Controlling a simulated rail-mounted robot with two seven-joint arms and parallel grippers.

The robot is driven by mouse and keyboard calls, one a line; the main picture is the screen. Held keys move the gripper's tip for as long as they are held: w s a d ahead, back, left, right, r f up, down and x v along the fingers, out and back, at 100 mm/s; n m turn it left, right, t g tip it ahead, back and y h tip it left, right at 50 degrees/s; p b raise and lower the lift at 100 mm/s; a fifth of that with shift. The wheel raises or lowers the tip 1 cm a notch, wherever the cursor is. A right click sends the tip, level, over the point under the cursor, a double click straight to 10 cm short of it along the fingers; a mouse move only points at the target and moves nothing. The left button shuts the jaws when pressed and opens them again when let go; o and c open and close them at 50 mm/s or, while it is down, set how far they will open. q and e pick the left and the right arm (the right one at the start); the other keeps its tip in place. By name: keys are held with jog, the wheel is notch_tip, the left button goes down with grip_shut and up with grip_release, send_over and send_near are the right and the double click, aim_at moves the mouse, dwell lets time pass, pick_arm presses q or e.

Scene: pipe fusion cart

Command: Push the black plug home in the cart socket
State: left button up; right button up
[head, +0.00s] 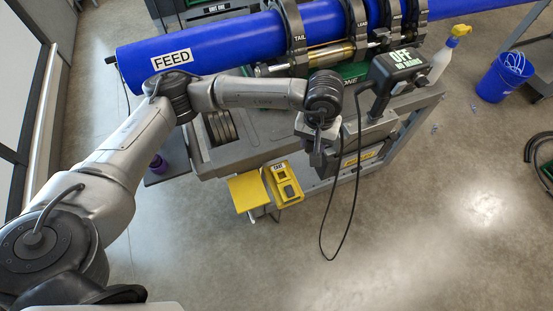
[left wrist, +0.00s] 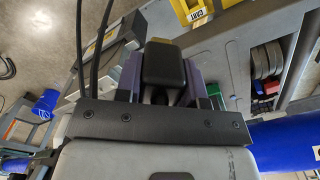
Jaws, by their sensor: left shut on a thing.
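My left gripper (head: 318,158) is over the front edge of the cart, to the right of and a little above the yellow cart socket box (head: 283,184) in the head view. It is shut on the black plug (left wrist: 164,64), which shows between the purple fingers in the left wrist view. The gripper largely hides the plug in the head view. My right gripper is not in view.
A black cable (head: 345,215) hangs in a loop in front of the cart. The grey cart (head: 262,127) carries a blue pipe (head: 235,42) in clamps. The black OFF box (head: 400,66) stands right of my gripper. A blue bucket (head: 504,77) is on the otherwise mostly clear floor.

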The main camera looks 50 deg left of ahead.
aim_at(282, 178)
pick_arm(q)
jog(key=s+a+f+n+b, duration=0.1)
jog(key=a+f+n, duration=0.3)
jog(key=f, duration=0.4)
jog(key=s+a+f+n+b, duration=0.1)
jog(key=a+f+n, duration=0.3)
jog(key=f, duration=0.4)
jog(key=shift+s+f+b, duration=0.2)
jog(key=shift+f+b, duration=0.05)
jog(key=shift+b, duration=0.2)
jog(key=shift+f+b, duration=1.8)
jog(key=shift+f, duration=0.15)
jog(key=shift+f+b, duration=1.55)
jog(key=shift+f, duration=0.2)
jog(key=shift+f, duration=0.15)
jog(key=shift+f+b, duration=0.45)
jog(key=shift+b, duration=0.05)
jog(key=o, duration=1)
jog(key=shift+o, duration=0.2)
jog(key=shift+r, duration=0.1)
